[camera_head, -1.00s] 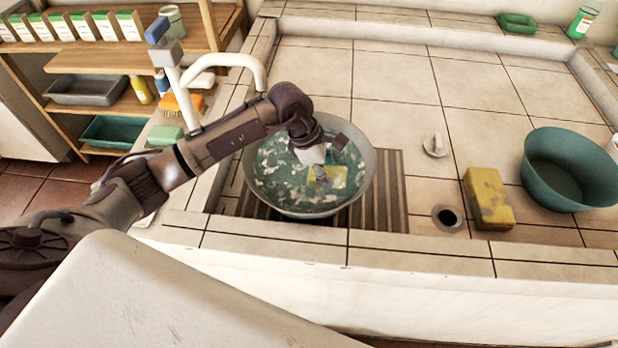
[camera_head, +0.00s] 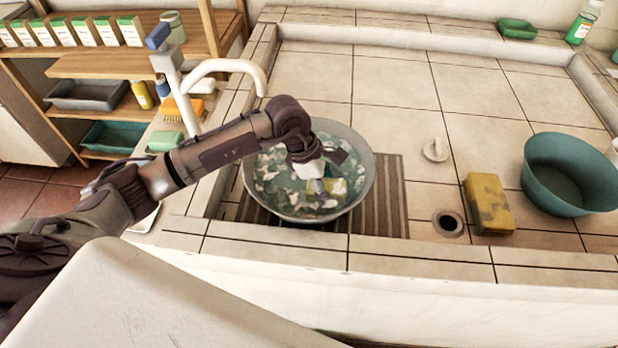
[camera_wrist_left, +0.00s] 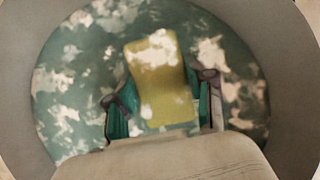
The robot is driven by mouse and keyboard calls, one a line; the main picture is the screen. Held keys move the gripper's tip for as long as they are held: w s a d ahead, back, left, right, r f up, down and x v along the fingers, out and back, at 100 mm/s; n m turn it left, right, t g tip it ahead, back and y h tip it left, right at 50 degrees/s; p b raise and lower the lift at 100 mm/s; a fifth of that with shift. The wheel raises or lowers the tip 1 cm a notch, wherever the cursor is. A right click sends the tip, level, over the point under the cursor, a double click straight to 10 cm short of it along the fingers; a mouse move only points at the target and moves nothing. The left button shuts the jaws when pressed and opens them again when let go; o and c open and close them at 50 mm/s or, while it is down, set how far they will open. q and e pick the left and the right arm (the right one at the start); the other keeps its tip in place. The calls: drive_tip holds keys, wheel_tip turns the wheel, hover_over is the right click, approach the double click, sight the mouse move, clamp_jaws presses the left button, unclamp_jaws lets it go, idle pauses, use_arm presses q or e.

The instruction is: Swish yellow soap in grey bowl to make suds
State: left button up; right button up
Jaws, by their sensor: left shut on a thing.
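The grey bowl (camera_head: 366,184) stands on a slatted rack in the washbasin and holds green water with white patches of suds. My left gripper (camera_head: 323,184) reaches down into the bowl and is shut on the yellow soap (camera_head: 338,187). The left wrist view shows the yellow soap (camera_wrist_left: 158,80) between the two fingers of the gripper (camera_wrist_left: 162,105), with a white patch over its upper part. The soap is at or in the water, and the arm partly hides it in the head view. My right gripper is not in view.
A yellow sponge-like block (camera_head: 489,203) lies right of the drain hole (camera_head: 448,223). A teal bowl (camera_head: 568,172) stands at the right. A white tap (camera_head: 225,66) rises behind the arm. Dark slats (camera_head: 392,195) lie under the grey bowl. The tiles behind are mostly clear.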

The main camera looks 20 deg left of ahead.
use_arm(q)
drive_tip(key=shift+s+d, duration=0.1)
drive_tip(key=shift+s, duration=0.45)
drive_tip(key=shift+w+f+b, duration=0.1)
drive_tip(key=shift+w+b, duration=0.55)
drive_tip(key=shift+w, duration=0.3)
drive_tip(key=shift+w+a+b, duration=0.3)
drive_tip(key=shift+w+b, duration=0.15)
drive_tip(key=shift+w, duration=0.3)
drive_tip(key=shift+w+a+b, duration=0.25)
drive_tip(key=shift+w+b, duration=0.2)
drive_tip(key=shift+w, duration=0.3)
drive_tip(key=shift+w+a, duration=0.15)
drive_tip(key=shift+w, duration=0.25)
drive_tip(key=shift+s+r, duration=0.1)
drive_tip(key=shift+r, duration=0.2)
